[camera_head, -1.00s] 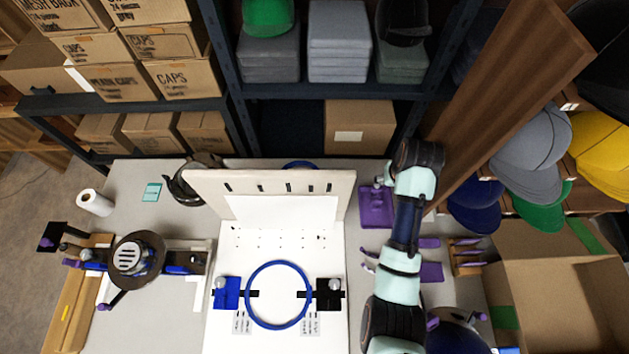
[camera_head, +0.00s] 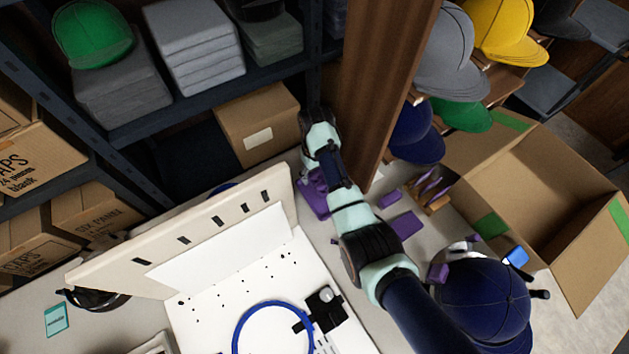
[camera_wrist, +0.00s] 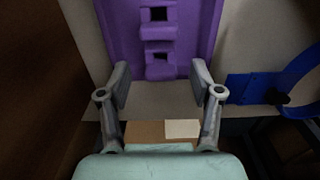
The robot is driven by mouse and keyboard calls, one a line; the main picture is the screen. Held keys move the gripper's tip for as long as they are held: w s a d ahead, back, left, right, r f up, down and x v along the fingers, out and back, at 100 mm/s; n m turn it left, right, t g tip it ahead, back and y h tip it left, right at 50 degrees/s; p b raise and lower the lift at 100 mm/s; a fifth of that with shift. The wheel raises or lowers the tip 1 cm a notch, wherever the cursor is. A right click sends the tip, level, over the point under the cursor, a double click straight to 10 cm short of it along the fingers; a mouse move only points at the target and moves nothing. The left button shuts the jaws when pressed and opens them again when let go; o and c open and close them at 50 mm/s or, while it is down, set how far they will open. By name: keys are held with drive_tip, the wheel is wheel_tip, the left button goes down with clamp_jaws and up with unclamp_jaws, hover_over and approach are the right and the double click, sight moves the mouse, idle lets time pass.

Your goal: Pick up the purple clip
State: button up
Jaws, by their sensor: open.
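A purple piece with square openings (camera_wrist: 160,32) fills the top middle of the wrist view, ahead of my gripper. My gripper (camera_wrist: 161,88) is open, with one grey finger on each side of the piece's near end and nothing held between them. I cannot tell whether they touch it. In the head view a purple piece (camera_head: 314,198) lies on the table beside my wrist, partly covered by it; the fingers are hidden there. Other purple parts are a small block (camera_head: 389,199), a flat plate (camera_head: 405,224) and a piece by the navy cap (camera_head: 438,272). Which one is the clip is unclear.
A white upright board (camera_head: 190,235) stands left of my arm, with a blue ring (camera_head: 270,328) in front. A wooden post (camera_head: 385,80) rises close behind my wrist. A navy cap (camera_head: 485,305) and an open cardboard box (camera_head: 550,195) are at right.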

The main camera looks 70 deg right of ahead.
wheel_tip(320, 180, down, 3)
drive_tip(key=shift+r+b, duration=0.15)
drive_tip(key=shift+b, duration=0.15)
drive_tip(key=shift+r, duration=0.1)
drive_tip(key=c, duration=0.9)
drive_tip(key=shift+o, duration=0.2)
drive_tip(key=shift+r, duration=0.1)
wheel_tip(320, 180, up, 20)
drive_tip(key=f+p, duration=0.1)
drive_tip(key=p, duration=0.8)
wheel_tip(320, 180, up, 18)
drive_tip(key=f+p, duration=0.1)
drive_tip(key=p, duration=1.9)
hover_over(315, 175)
drive_tip(key=s+a+p, duration=0.3)
drive_tip(key=s+p, duration=0.2)
drive_tip(key=s, duration=0.8)
drive_tip(key=s+a+p, duration=0.4)
drive_tip(key=s+p, duration=0.2)
drive_tip(key=s, duration=0.7)
drive_tip(key=s+a+p, duration=0.4)
drive_tip(key=s+p, duration=0.2)
drive_tip(key=s, duration=0.8)
